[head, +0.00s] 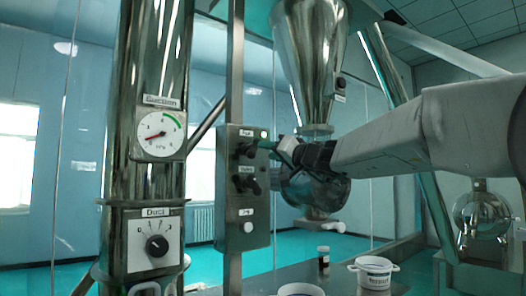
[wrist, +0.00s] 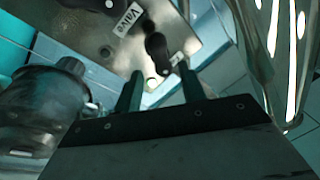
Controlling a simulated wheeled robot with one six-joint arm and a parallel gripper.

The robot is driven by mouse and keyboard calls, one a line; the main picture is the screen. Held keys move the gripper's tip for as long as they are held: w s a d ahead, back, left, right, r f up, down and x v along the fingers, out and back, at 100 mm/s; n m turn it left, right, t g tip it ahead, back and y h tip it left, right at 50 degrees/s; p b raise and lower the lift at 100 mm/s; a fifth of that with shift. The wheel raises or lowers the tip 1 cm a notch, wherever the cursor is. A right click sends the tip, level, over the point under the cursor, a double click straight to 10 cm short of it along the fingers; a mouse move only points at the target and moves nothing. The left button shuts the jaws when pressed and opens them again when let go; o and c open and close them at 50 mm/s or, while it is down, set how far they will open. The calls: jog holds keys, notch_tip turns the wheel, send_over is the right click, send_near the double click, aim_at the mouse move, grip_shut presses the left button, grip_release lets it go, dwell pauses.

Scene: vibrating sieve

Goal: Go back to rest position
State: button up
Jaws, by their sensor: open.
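My gripper (head: 268,147) is in front of the grey control box (head: 257,213), near its upper part. In the wrist view my gripper's two fingers (wrist: 161,82) stand apart with nothing between them. The box has black knobs, a lower one (head: 247,184) and an upper one (head: 245,150), plus a white button (head: 248,227). In the wrist view the box face (wrist: 95,28) appears upside down, with a black knob (wrist: 160,52) just beyond the fingertips. I cannot tell whether a finger touches it.
A steel column with a suction gauge (head: 158,135) and duct dial (head: 157,245) stands left of the box. A steel hopper (head: 308,50) hangs behind my arm. A white pot (head: 374,278) and a dark jar (head: 323,260) stand on the table below.

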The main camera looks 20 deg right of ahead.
jog(key=shift+s+d, duration=0.1)
jog(key=shift+s, duration=0.1)
dwell(0.4)
jog(key=s+a+f+g, duration=0.45)
jog(key=s+f, duration=0.25)
jog(key=f, duration=0.4)
jog(key=s+a+f+g, duration=0.3)
jog(key=s+f+g, duration=0.35)
jog(key=f, duration=0.45)
jog(key=s+d+f+g+h, duration=0.2)
jog(key=s+f, duration=0.4)
jog(key=s, duration=0.3)
jog(key=s+d+f+n+g+h, duration=0.1)
jog(key=s+d+f+g+h, duration=0.1)
jog(key=s+f, duration=0.4)
jog(key=s+d+f+g+h, duration=0.2)
jog(key=s+f, duration=0.4)
jog(key=s, duration=0.7)
jog(key=shift+s+d+f+h, duration=0.15)
jog(key=shift+d+f+h, duration=0.15)
jog(key=shift+d+h, duration=0.7)
